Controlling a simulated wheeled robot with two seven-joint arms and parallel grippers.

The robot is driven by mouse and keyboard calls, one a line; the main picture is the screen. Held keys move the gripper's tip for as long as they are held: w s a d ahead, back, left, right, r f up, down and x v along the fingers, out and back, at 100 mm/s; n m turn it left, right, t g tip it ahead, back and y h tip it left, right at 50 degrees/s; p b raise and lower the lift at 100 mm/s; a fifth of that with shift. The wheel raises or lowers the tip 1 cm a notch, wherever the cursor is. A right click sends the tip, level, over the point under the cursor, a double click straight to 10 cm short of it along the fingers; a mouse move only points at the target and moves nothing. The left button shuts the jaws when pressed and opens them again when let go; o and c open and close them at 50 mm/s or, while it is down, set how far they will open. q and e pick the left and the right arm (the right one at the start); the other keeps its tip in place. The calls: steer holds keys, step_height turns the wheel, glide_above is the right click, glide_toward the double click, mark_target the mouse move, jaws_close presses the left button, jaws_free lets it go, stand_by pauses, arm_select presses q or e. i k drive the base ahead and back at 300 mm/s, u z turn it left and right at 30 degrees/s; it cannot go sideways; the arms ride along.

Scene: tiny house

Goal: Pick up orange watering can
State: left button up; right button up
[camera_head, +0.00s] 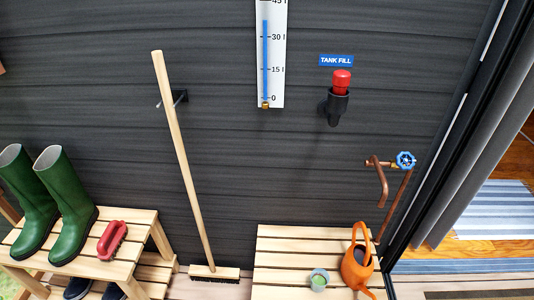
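The orange watering can (356,268) stands upright on a slatted wooden bench (281,262) at the lower right. Its looped handle rises at the top, close to the copper tap pipe. Its base is near the bottom edge of the picture. Neither of my grippers shows in the head view.
A small grey cup (318,279) with green inside stands left of the can. A copper pipe (392,215) with a blue valve (405,160) rises behind it. A broom (185,165) leans on the wall. Green boots (68,200) and a red-handled brush (112,240) sit on the left bench.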

mark_target(356, 269)
steer(key=u, duration=0.5)
steer(key=k, duration=0.6)
steer(key=z, duration=1.3)
steer(key=i, duration=0.5)
steer(key=u, duration=0.7)
steer(key=k, duration=1)
steer(key=z, duration=1.15)
steer(key=i, duration=0.9)
